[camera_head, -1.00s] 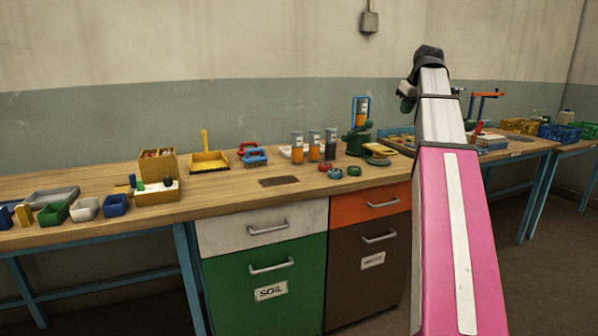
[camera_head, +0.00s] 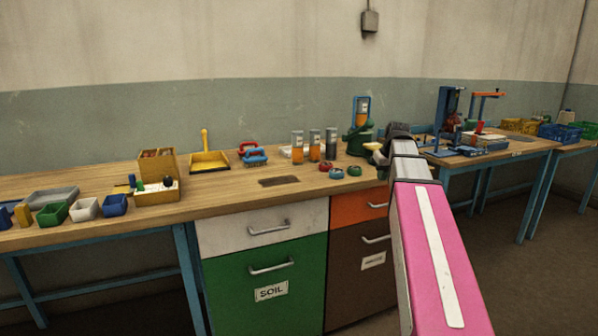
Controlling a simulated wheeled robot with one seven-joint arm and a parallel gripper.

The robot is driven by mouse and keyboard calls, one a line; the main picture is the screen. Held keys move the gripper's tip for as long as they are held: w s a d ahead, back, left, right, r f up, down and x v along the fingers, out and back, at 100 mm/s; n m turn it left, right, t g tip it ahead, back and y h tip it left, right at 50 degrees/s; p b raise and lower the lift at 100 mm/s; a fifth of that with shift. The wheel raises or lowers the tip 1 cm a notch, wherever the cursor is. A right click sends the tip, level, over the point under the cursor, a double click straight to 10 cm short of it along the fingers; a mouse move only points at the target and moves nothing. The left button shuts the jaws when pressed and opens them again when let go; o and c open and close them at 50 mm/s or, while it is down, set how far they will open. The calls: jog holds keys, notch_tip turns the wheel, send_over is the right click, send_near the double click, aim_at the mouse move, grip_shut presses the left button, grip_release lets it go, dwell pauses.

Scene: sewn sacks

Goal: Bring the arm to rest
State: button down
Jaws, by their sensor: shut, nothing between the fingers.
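My arm (camera_head: 432,235) reaches up from the lower right, pink with a white stripe, then a pale link and a dark wrist joint (camera_head: 399,131). The arm is bent at the wrist, over the right end of the bench top. My gripper (camera_head: 380,158) is small and partly hidden beside the wrist. It is shut and holds nothing. Its fingertips are hard to make out against the items behind.
The wooden bench (camera_head: 230,196) carries small bins (camera_head: 85,207), a yellow dustpan (camera_head: 209,160), labelled cylinders (camera_head: 314,145) and a green device (camera_head: 358,137). Drawers (camera_head: 268,219) are below. A second bench with a blue-framed rig (camera_head: 447,118) stands right. Open floor lies at lower right.

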jog(key=s+a+f+g, duration=0.1)
jog(key=s+a+f, duration=0.2)
jog(key=f, duration=0.9)
jog(key=s+a+f+m+g, duration=0.1)
jog(key=s+a+f, duration=0.3)
jog(key=s+f, duration=0.6)
jog(key=s+a+f+m+g+h, duration=0.1)
jog(key=s+a+f, duration=0.3)
jog(key=f, duration=1)
jog(key=s, duration=0.3)
